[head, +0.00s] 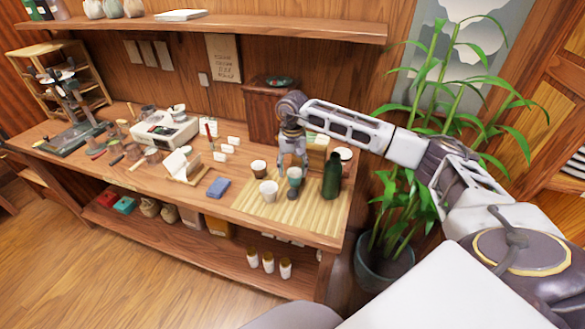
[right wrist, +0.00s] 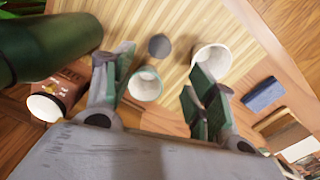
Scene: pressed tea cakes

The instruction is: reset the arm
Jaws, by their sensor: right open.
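My right arm reaches in from the right, and its gripper (head: 292,160) points down over the bamboo mat (head: 296,213) at the right end of the workbench. The gripper is open. A small teal cup (head: 294,177) stands just below it in the head view. In the right wrist view a pale-lined cup (right wrist: 145,84) shows between the open fingers (right wrist: 158,88), apart from both as far as I can tell. My left gripper is not in view.
A dark green bottle (head: 332,176) stands close right of the gripper. A blue cloth (head: 218,187) lies further left. A tall plant (head: 440,110) stands right of the bench. A shelf (head: 270,27) hangs above.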

